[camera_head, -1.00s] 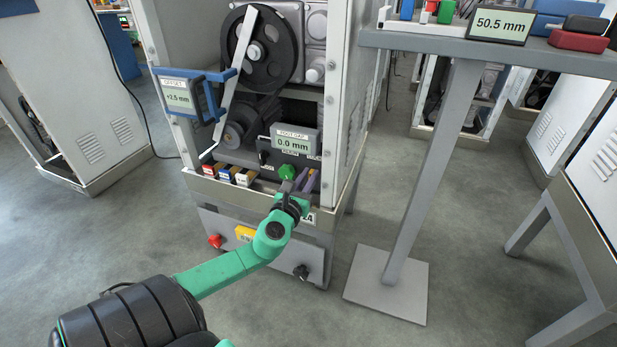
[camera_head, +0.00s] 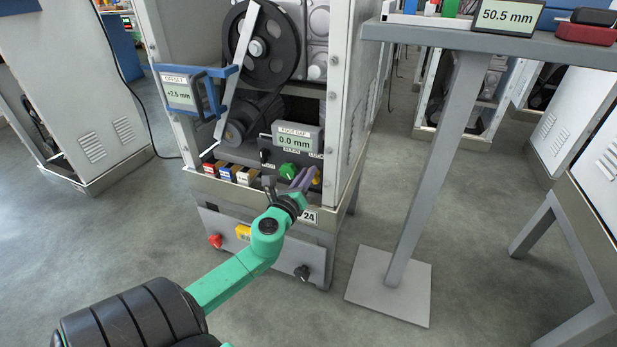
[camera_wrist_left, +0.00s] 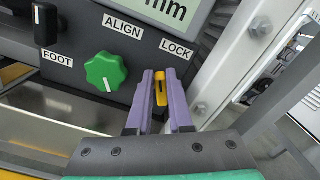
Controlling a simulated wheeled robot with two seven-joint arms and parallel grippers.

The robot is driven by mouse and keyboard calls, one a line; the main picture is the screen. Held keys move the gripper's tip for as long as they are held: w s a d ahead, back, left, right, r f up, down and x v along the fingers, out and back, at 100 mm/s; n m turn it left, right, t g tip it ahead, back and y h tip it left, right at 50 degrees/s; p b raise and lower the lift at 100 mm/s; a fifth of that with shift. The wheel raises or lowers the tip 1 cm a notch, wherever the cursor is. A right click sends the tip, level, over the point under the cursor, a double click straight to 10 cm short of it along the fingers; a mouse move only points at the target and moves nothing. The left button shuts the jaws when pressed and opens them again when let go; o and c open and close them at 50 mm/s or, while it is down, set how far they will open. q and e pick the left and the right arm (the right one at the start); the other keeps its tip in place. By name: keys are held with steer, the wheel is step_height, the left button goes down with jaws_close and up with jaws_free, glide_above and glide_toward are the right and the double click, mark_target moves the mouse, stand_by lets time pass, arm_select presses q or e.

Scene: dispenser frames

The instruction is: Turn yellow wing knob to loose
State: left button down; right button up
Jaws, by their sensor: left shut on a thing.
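The yellow wing knob (camera_wrist_left: 160,88) sits below the LOCK label on the dark control panel. In the left wrist view it stands between the two purple fingers of my left gripper (camera_wrist_left: 160,78), which is shut on it. Its wing runs roughly along the fingers there. In the head view a bit of yellow (camera_head: 316,178) shows beside the purple fingers of my left gripper (camera_head: 303,178); the rest of the knob is hidden. My right gripper is not in view.
A green knob (camera_wrist_left: 105,71) is just left of the fingers, under ALIGN. A black knob (camera_wrist_left: 45,24) is by the FOOT label. The foot gap display (camera_head: 296,138) reads 0.0 mm. A white frame post (camera_wrist_left: 235,62) stands close on the right.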

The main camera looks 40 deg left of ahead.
arm_select(q)
steer(key=n, duration=0.3)
steer(key=shift+s+a+f+n+b, duration=0.1)
steer(key=shift+a+f+n+b, duration=0.2)
steer(key=shift+n+b, duration=0.1)
steer(key=n, duration=0.3)
steer(key=shift+a+f+n, duration=0.1)
steer(key=shift+f+n, duration=0.15)
steer(key=shift+n, duration=0.05)
steer(key=n, duration=0.2)
steer(key=shift+s+a+f+n, duration=0.1)
steer(key=shift+f+n, duration=0.1)
steer(key=shift+n, duration=0.1)
steer(key=shift+f+n+p, duration=0.2)
steer(key=shift+n+p, duration=0.1)
steer(key=shift+n, duration=0.5)
steer(key=shift+f+n, duration=0.1)
steer(key=shift+n, duration=0.3)
steer(key=c, duration=0.8)
jaws_free()
